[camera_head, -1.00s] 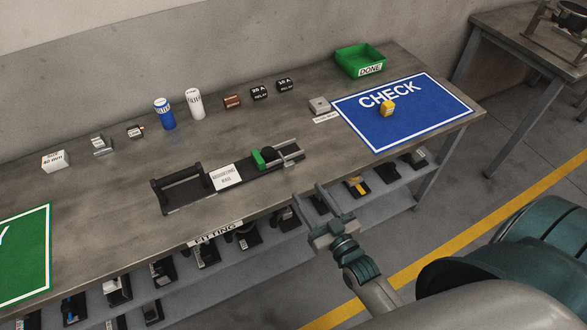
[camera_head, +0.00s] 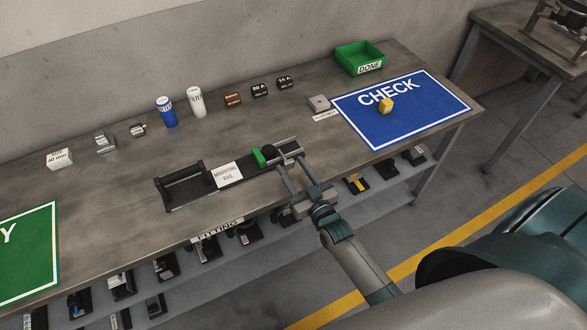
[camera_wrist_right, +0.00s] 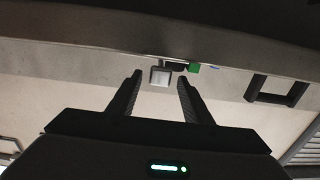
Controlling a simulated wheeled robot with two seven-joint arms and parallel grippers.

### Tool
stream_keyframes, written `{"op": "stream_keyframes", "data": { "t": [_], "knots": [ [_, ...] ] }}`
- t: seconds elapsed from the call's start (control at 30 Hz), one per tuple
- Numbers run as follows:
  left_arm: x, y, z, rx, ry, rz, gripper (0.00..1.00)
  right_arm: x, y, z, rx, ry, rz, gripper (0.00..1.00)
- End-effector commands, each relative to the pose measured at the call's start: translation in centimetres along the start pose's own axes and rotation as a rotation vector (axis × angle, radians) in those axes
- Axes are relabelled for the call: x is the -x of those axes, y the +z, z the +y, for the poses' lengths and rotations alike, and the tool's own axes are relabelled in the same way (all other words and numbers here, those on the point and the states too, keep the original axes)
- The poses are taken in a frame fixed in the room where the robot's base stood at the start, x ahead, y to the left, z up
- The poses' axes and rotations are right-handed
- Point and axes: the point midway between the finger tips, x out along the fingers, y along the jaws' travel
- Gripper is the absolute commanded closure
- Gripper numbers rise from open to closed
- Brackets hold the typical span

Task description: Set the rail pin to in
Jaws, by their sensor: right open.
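The mounting rail (camera_head: 240,176) is a dark bar on the workbench, with a white label and a black handle (camera_head: 183,186) at its left end. Near its right end are a green block (camera_head: 258,157), a round black part (camera_head: 268,152) and a grey metal piece (camera_head: 289,147). I cannot tell which of these is the rail pin. My right gripper (camera_head: 289,162) is open, its fingertips at the front of the rail's right end. In the right wrist view a pale square piece (camera_wrist_right: 160,77) shows between the open fingers, apparently not gripped. The left gripper is out of view.
Filters and relay blocks line the back. A lower shelf with several fittings runs under the front edge.

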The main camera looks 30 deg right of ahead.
Motion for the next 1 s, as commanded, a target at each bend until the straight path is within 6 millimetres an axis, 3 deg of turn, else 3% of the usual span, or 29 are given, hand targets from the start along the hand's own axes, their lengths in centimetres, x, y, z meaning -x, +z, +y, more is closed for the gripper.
{"op": "stream_keyframes", "data": {
  "t": [0.07, 0.2, 0.27, 0.43, 0.67, 0.93, 0.97, 1.0],
  "knots": [
    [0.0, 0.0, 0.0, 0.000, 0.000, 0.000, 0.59, 0.0, 0.0, 0.0, 0.000, 0.000, 0.000, 0.57],
    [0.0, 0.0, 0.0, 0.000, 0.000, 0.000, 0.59, 0.0, 0.0, 0.0, 0.000, 0.000, 0.000, 0.91],
    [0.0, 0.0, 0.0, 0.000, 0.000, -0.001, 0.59, 0.0, 0.0, 0.0, 0.000, 0.000, 0.000, 1.00],
    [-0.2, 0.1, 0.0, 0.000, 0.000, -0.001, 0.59, -0.4, 0.0, 0.0, 0.000, 0.000, 0.001, 1.00],
    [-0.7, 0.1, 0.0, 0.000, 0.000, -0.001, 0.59, -2.8, 0.0, 0.0, 0.000, 0.000, 0.002, 1.00],
    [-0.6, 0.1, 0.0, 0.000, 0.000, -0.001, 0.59, -2.9, 0.0, 0.0, 0.000, 0.000, 0.000, 1.00],
    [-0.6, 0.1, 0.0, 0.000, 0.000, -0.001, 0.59, -2.9, 0.0, 0.0, 0.000, 0.000, 0.000, 0.72],
    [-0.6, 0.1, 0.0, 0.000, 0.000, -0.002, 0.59, -2.9, 0.0, 0.0, 0.000, 0.000, 0.000, 0.62]
  ]
}}
